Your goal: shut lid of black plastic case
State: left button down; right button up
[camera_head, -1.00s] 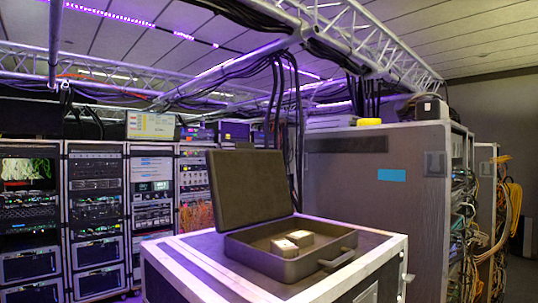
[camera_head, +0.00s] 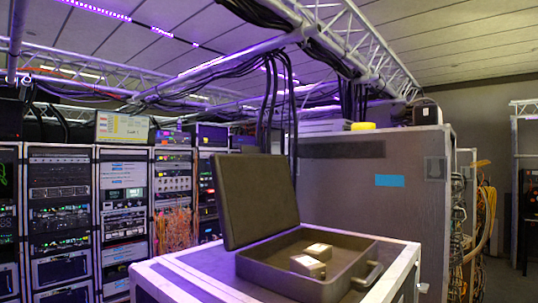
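The black plastic case (camera_head: 322,281) sits on top of a flight case with pale metal edges. Its lid (camera_head: 257,199) stands open, raised at the left and leaning back a little. The carry handle (camera_head: 369,276) is on the right side of the case. Neither of my grippers is in view.
The flight case top (camera_head: 190,274) has bare room left of the black case. A large grey cabinet (camera_head: 400,215) stands close behind on the right. Equipment racks (camera_head: 60,215) line the left. Black cables (camera_head: 280,110) hang from the truss behind the lid.

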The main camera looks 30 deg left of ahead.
aim_at(254, 191)
jog(key=j+z, duration=0.25)
jog(key=j, duration=0.25)
jog(key=k+j+z, duration=0.2)
jog(key=j, duration=0.3)
jog(key=k+j, duration=0.1)
jog(key=j, duration=0.35)
jog(key=j+z, duration=0.1)
jog(key=j, duration=0.3)
jog(key=k+j, duration=0.15)
jog(key=j, duration=0.3)
jog(key=k+j+z, duration=0.1)
jog(key=j, duration=0.35)
jog(key=k+j, duration=0.1)
jog(key=j, duration=0.3)
jog(key=z, duration=0.05)
